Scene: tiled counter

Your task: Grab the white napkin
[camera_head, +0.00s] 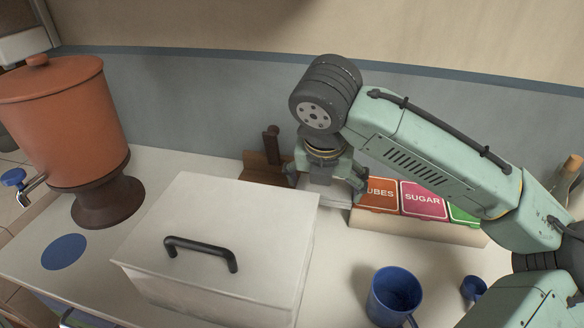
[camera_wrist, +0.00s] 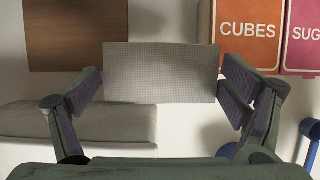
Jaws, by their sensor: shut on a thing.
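The white napkin (camera_wrist: 160,73) is a pale, textured flat rectangle between my finger pads in the wrist view. My gripper (camera_wrist: 160,92) is shut on it, with one pad at each side edge. In the head view my gripper (camera_head: 326,180) points down behind the white lidded box, and the napkin (camera_head: 322,190) shows as a pale patch between the fingers, partly hidden. I cannot tell how far it is above the counter. A brown wooden holder (camera_head: 262,168) stands just left of my gripper; its wood (camera_wrist: 95,35) also shows in the wrist view.
The white box (camera_head: 215,225) with a black handle stands in front. A rack of labelled packets (camera_head: 422,199) is close on the right. An orange dispenser (camera_head: 70,125) is at left. The wall is close behind.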

